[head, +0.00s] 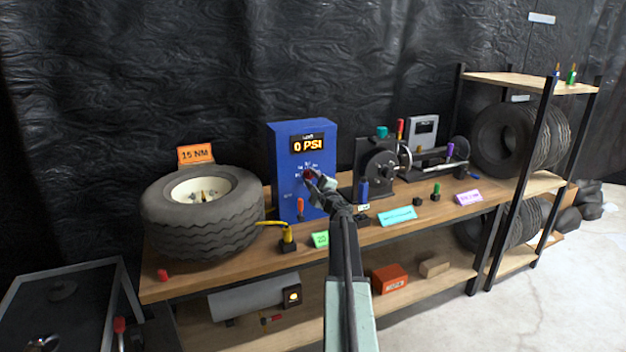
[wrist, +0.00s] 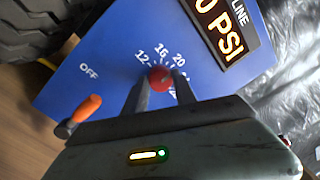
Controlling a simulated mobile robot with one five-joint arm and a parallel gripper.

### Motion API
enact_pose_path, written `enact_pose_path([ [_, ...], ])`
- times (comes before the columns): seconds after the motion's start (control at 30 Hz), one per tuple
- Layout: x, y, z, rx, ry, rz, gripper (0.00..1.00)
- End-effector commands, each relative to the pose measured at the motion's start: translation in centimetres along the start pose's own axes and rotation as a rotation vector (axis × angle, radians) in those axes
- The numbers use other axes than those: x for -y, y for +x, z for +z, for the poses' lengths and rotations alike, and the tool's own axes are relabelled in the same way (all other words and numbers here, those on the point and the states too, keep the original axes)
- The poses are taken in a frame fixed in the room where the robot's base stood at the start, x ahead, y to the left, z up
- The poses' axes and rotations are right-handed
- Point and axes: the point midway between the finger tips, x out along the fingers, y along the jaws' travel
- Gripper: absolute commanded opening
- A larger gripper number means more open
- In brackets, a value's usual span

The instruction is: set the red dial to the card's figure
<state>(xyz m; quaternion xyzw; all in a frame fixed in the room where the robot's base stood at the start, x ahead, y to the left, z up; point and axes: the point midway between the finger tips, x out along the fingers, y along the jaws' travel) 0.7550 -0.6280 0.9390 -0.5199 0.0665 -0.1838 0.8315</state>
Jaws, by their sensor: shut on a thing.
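The red dial (head: 307,174) is on the front of a blue box (head: 287,152) on the bench; its display (head: 309,143) reads 0 PSI. In the wrist view the red dial (wrist: 160,77) sits between my two fingertips. Printed figures, 12, 16 and 20 among them, ring the dial; others are partly hidden. My gripper (head: 316,181) is shut on the dial, and it shows in the wrist view too (wrist: 160,88). A small green card (head: 320,239) stands on the bench below the box; its writing is too small to read surely.
An orange lever (wrist: 85,108) is on the box near OFF. A tyre (head: 200,215) with a 15 NM card (head: 195,154) lies left. A yellow-handled tool (head: 287,236) stands in front. A cyan card (head: 397,216) and a black machine (head: 380,165) are right.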

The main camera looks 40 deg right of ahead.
Motion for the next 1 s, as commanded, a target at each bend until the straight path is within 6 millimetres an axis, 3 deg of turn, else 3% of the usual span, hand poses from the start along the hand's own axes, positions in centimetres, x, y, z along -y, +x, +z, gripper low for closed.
enact_pose_path([
  [0.3, 0.0, 0.0, -0.1, -0.001, 0.001, 0.000, 0.00],
  [0.33, 0.0, 0.0, -0.1, -0.001, 0.001, 0.000, 0.35],
  [0.4, 0.0, 0.0, -0.1, -0.001, 0.001, 0.000, 0.55],
  [0.77, 0.0, -0.3, -0.1, -0.001, 0.001, -0.001, 0.55],
  [1.0, 0.0, -3.7, 0.0, -0.001, 0.001, -0.001, 0.55],
])
